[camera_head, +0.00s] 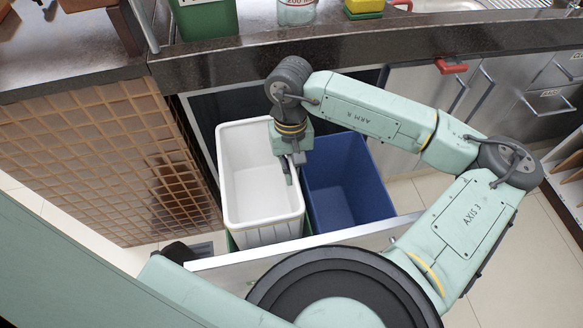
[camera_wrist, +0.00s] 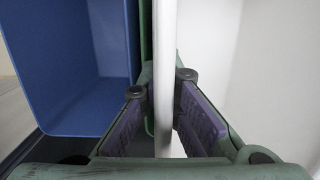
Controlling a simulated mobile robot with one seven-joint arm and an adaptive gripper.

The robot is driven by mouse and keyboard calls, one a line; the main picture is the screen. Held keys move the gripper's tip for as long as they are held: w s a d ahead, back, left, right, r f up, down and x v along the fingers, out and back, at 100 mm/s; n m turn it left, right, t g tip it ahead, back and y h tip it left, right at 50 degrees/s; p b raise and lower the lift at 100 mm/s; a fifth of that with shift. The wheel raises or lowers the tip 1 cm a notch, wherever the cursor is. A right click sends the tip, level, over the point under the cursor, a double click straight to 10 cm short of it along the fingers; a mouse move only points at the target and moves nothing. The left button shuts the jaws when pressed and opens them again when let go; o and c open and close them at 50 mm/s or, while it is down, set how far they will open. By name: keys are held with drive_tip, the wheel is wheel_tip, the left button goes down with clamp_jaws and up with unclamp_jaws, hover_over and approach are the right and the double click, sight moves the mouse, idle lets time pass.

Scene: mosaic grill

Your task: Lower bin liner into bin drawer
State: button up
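The white bin liner (camera_head: 262,165) stands upright and open-topped in the pulled-out drawer (camera_head: 215,270). Its ribbed outer wall shows above a strip of green bin below it. My gripper (camera_head: 293,165) is over the liner's right wall in the head view, with the fingers pointing down. In the wrist view, my gripper (camera_wrist: 163,95) has its two purple-padded fingers on either side of the white wall (camera_wrist: 165,40), close against it. The pads look shut on it, though the contact is partly hidden. The liner's underside is hidden.
A blue bin (camera_head: 345,185) stands in the drawer just right of the liner; it also shows in the wrist view (camera_wrist: 75,65). The dark counter edge (camera_head: 240,60) is above and behind. A tiled cabinet side (camera_head: 110,165) is close on the left.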

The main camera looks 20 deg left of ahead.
drive_tip(key=o, duration=0.5)
drive_tip(key=shift+o, duration=0.2)
drive_tip(key=shift+r, duration=0.1)
drive_tip(key=r, duration=0.4)
drive_tip(key=w+r, duration=0.1)
drive_tip(key=r, duration=0.3)
drive_tip(key=a+r, duration=0.1)
drive_tip(key=r, duration=0.2)
drive_tip(key=shift+w+r, duration=0.25)
drive_tip(key=shift+r, duration=0.15)
